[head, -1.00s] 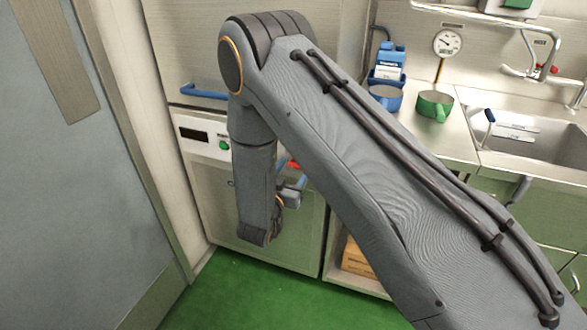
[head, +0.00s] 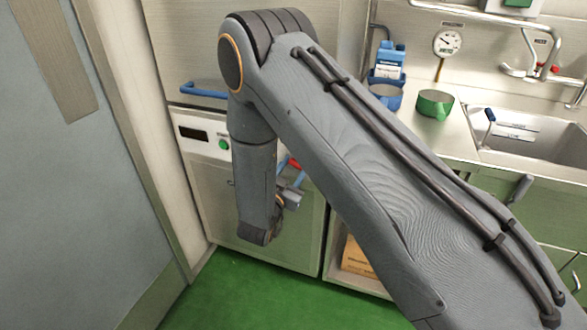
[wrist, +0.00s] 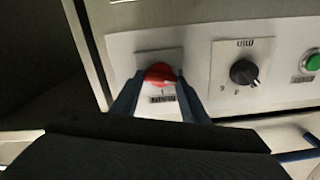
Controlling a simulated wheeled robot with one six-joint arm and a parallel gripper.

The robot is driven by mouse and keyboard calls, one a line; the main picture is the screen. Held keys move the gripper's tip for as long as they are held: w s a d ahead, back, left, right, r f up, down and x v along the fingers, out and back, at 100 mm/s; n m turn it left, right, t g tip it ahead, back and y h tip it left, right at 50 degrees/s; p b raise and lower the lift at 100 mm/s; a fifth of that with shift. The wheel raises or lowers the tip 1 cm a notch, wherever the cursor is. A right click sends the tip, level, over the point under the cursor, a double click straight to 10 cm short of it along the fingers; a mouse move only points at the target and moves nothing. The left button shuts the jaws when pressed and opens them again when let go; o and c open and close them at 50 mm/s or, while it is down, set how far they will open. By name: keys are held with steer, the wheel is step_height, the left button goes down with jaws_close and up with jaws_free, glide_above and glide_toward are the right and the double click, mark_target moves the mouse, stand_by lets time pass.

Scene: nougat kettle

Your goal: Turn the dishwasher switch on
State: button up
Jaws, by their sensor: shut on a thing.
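The dishwasher (head: 270,215) stands at the back left, with a pale control panel (head: 192,124) across its front. In the wrist view, the red switch knob (wrist: 158,74) sits on a grey plate with a dark label beside it. A light mark shows on the knob's lower right side. My gripper (wrist: 156,82) has one blue-grey finger on each side of the red knob and is shut on it. In the head view, a bit of red (head: 295,165) shows by my gripper (head: 299,175); my arm hides much of the panel.
A black knob (wrist: 243,72) and a green button (wrist: 312,62) lie along the same panel. A blue handle (head: 205,91) is above the panel. A green mug (head: 434,104) and a blue mug (head: 386,96) stand on the counter by the sink. Green floor is clear in front.

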steer(key=m, duration=0.3)
steer(key=shift+d+m, duration=0.1)
steer(key=shift+m, duration=0.2)
steer(key=m+b, duration=0.1)
steer(key=m, duration=0.2)
steer(key=shift+f+m, duration=0.1)
steer(key=shift+m, duration=0.2)
steer(key=m+b, duration=0.1)
steer(key=m, duration=0.3)
steer(key=shift+s+d, duration=0.1)
steer(key=shift+f+m+b, duration=0.1)
steer(key=shift+m+b, duration=0.5)
steer(key=shift+m, duration=1.3)
steer(key=o, duration=1.1)
steer(key=shift+c, duration=0.2)
